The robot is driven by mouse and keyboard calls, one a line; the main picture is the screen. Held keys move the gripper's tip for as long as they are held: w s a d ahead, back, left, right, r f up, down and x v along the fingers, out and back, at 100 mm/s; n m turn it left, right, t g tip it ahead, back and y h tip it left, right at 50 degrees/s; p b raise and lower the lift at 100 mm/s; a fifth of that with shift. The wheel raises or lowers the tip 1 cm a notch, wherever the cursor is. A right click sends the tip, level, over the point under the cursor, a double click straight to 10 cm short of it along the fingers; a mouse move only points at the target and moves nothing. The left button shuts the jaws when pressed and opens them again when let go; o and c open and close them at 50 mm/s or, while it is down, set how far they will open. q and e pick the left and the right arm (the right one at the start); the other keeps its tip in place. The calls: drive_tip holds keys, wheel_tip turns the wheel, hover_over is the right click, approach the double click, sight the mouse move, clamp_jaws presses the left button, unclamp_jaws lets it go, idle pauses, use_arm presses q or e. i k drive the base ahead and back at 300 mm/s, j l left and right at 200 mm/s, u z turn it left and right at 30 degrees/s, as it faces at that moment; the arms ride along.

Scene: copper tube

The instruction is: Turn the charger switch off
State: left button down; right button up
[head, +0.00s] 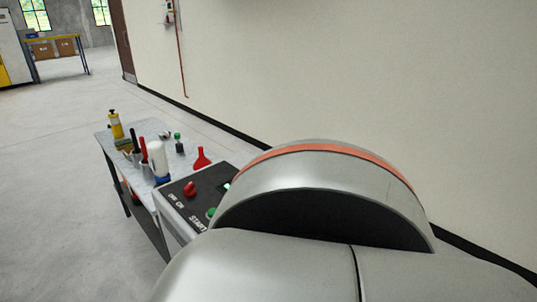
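The charger is a box with a dark top panel (172,194), at the lower middle left of the head view, beside the front of a work table. Its red rotary switch (190,188) stands on the panel, above the printed words OFF and ON. I cannot tell clearly which word the knob points at. A green button (211,212) sits near the word START, and a small lit display (226,186) shows at the panel's right edge. A large silver curved shape with an orange stripe hides the box's right part. Neither of my grippers shows.
A copper tube (181,60) runs down the wall behind. Open floor (60,200) lies to the left.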

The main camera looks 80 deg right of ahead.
sight(189, 191)
drive_tip(key=z, duration=0.5)
drive_tip(key=j+z, duration=0.15)
drive_tip(key=z, duration=0.3)
drive_tip(key=k+z, duration=0.1)
drive_tip(key=z, duration=0.4)
drive_tip(key=i+l+z, duration=0.1)
drive_tip(key=z, duration=0.25)
drive_tip(key=i+z, duration=0.2)
drive_tip(key=z, duration=0.2)
